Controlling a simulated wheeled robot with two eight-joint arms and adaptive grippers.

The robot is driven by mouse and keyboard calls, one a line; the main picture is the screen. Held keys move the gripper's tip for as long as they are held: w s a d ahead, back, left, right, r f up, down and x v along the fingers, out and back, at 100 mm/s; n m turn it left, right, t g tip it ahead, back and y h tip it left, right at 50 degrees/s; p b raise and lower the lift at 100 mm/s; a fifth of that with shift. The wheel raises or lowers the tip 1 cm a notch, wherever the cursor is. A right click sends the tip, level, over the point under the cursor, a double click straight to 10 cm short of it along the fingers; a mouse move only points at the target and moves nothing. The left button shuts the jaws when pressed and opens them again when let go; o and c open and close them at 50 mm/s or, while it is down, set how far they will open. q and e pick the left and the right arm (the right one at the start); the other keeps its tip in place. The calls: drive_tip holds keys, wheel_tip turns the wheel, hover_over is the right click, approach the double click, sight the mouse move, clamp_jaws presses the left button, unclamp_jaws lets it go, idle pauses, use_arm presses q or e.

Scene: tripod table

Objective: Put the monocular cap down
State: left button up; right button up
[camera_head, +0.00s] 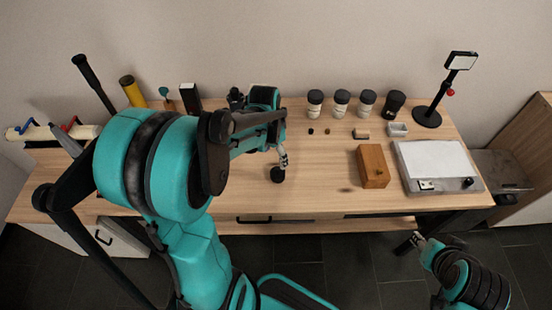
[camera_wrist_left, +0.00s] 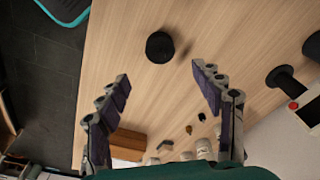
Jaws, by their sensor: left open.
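The black round monocular cap (camera_head: 278,174) is at the front middle of the wooden table. It shows as a black disc in the left wrist view (camera_wrist_left: 160,47), beyond the fingertips. My left gripper (camera_head: 283,158) is just above and behind it. In the left wrist view the fingers (camera_wrist_left: 160,80) are spread wide with nothing between them. I cannot tell for certain whether the cap rests fully on the wood. My right gripper (camera_head: 422,240), past the table's front edge, is shut around a dark cylinder that looks like the monocular (camera_head: 408,243).
Several black-lidded jars (camera_head: 341,103) stand at the back of the table (camera_head: 310,190). A wooden box (camera_head: 373,166), a white-topped device (camera_head: 434,163) and a black stand (camera_head: 427,117) are to the right. Wood right of the cap is clear.

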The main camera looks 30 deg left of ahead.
use_arm(q)
drive_tip(key=s+d+r+n+t, duration=0.4)
drive_tip(key=s+d+r+t, duration=0.1)
drive_tip(key=s+d+r, duration=0.5)
drive_tip(key=shift+d+t+y, duration=0.3)
drive_tip(key=shift+d+t, duration=0.1)
drive_tip(key=shift+d, duration=0.2)
